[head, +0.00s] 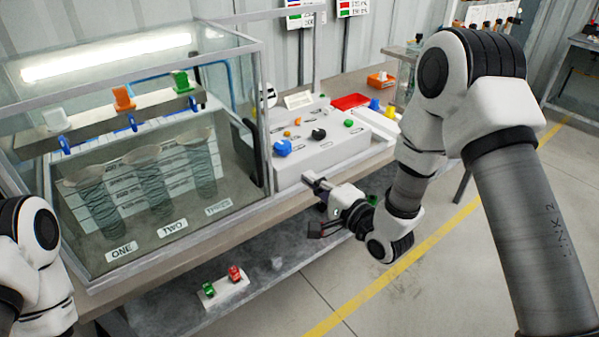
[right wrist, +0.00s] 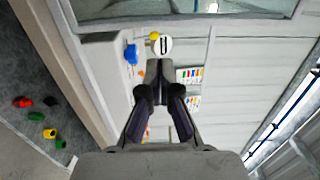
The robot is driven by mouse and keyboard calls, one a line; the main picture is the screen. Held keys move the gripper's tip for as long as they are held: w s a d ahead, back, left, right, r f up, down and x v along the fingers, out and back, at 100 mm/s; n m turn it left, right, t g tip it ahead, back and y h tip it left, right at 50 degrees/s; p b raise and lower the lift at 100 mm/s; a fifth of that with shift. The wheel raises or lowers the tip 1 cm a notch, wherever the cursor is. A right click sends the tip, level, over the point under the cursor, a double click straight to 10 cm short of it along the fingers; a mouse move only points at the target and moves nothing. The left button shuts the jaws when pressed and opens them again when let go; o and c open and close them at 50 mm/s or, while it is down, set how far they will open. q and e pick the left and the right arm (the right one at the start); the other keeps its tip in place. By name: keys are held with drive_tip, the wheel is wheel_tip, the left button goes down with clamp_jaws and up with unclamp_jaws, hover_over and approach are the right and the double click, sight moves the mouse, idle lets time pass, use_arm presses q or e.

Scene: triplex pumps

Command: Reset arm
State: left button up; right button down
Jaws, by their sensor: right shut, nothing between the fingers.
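My right arm comes in from the right in the head view. It bends down so that its gripper (head: 322,229) hangs just off the front edge of the bench, below the light grey control box (head: 335,155). In the right wrist view the fingers of this gripper (right wrist: 159,70) meet at the tips, with nothing between them. A white round dial (right wrist: 163,47) and a blue knob (right wrist: 131,54) show beyond the fingertips. Only a bent part of my left arm shows at the lower left of the head view. Its gripper is out of the frame.
A glass tank (head: 105,262) with several coil columns labelled ONE, TWO and a third stands on the bench at left. Green and red fittings (head: 234,274) lie on the lower shelf. Floor at right is clear.

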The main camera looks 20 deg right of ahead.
drive_tip(key=s+d+f+n+g+h, duration=0.15)
drive_tip(key=s+f+g, duration=0.35)
drive_tip(key=s+f, duration=0.65)
drive_tip(key=s+f+n+g+h, duration=0.3)
drive_tip(key=s+f, duration=0.4)
drive_tip(key=f, duration=0.9)
drive_tip(key=s+d+f+n+g+h, duration=0.1)
drive_tip(key=s+d+f+n+g, duration=0.1)
drive_tip(key=s+n+g, duration=0.2)
drive_tip(key=s+d+f+n+g+h, duration=0.1)
drive_tip(key=s+n+g, duration=0.3)
drive_tip(key=s, duration=0.7)
drive_tip(key=shift+s+d+f+n+g, duration=0.25)
drive_tip(key=shift+d+f+n+g, duration=0.1)
drive_tip(key=shift+f, duration=0.5)
